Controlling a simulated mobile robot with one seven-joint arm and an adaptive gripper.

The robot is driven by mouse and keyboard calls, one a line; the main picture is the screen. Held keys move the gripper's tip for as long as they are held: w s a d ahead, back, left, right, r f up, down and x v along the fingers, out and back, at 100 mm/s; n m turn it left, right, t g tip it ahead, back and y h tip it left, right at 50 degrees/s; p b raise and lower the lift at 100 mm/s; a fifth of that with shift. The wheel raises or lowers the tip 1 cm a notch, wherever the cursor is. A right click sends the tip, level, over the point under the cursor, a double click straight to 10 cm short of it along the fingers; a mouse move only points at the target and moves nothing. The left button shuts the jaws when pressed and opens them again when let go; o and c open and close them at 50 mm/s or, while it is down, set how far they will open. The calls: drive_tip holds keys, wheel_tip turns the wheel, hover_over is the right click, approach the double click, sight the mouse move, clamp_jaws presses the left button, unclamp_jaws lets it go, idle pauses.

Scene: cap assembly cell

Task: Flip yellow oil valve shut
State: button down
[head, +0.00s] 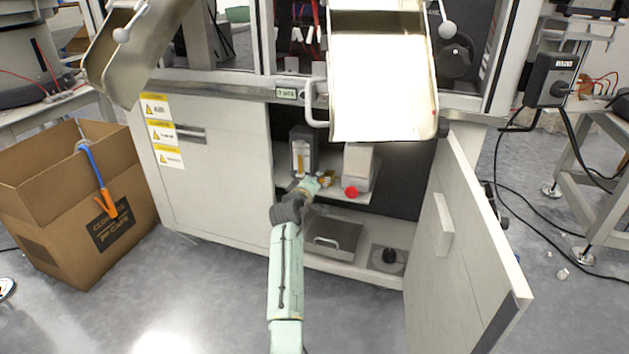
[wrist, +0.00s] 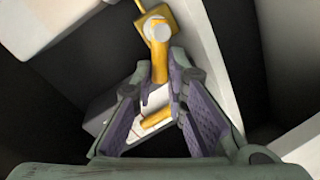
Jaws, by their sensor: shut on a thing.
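The yellow oil valve (wrist: 154,18) is at the top middle of the wrist view, with a pale round hub and a yellow lever (wrist: 159,66) pointing toward me. My gripper (wrist: 160,84) has its purple-padded fingers on both sides of the lever, and their tips are closed on it. In the head view my gripper (head: 311,186) reaches into the open cabinet, and the small yellow valve (head: 326,178) shows just beyond its tips. The fingers partly hide the valve there. The lever's exact angle is hard to tell in the head view.
A white unit (head: 358,166) with a red knob (head: 351,191) stands just right of the valve. A dark box (head: 303,150) stands to the left. The open cabinet door (head: 470,240) bounds the right side. A metal chute (head: 382,90) overhangs the opening.

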drive_tip(key=shift+r, duration=0.1)
drive_tip(key=d+m, duration=0.1)
drive_tip(key=m, duration=0.2)
drive_tip(key=d+r+m+t+y, duration=0.1)
drive_tip(key=m, duration=0.2)
drive_tip(key=s+d+m+t+y, duration=0.1)
drive_tip(key=m, duration=0.3)
drive_tip(key=shift+d+r+p, duration=0.15)
drive_tip(key=shift+r+p, duration=0.05)
drive_tip(key=shift+p, duration=0.1)
idle(0.4)
idle(0.5)
drive_tip(key=c, duration=1.9)
unclamp_jaws()
drive_tip(key=shift+d, duration=0.1)
